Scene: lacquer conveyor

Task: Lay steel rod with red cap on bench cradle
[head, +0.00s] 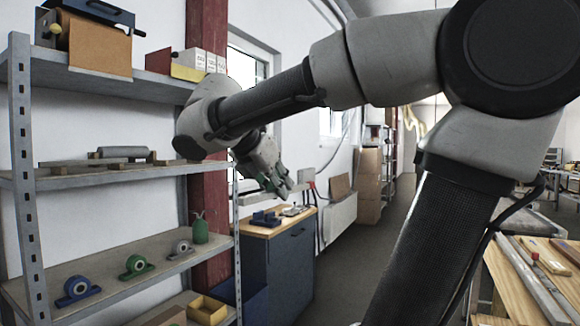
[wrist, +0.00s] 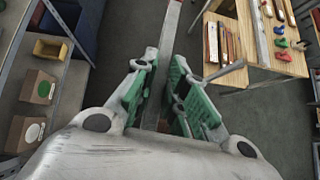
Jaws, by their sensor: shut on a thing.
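My gripper (head: 276,186) is at the end of my arm, stretched to the left in front of the shelf and above the low cabinet. In the wrist view its green-padded fingers (wrist: 165,75) are closed around a long grey bar, the steel rod (wrist: 168,40), which runs away to the top edge. I cannot pick out the bench cradle with certainty.
A shelf (head: 125,170) at left holds a grey cylinder (head: 122,152) on wooden blocks, and bearing housings (head: 137,266). A blue cabinet (head: 290,262) with blue items (head: 265,218) on top stands beyond. A wooden bench (head: 505,292) with long bars is at right. Floor (head: 350,262) between is clear.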

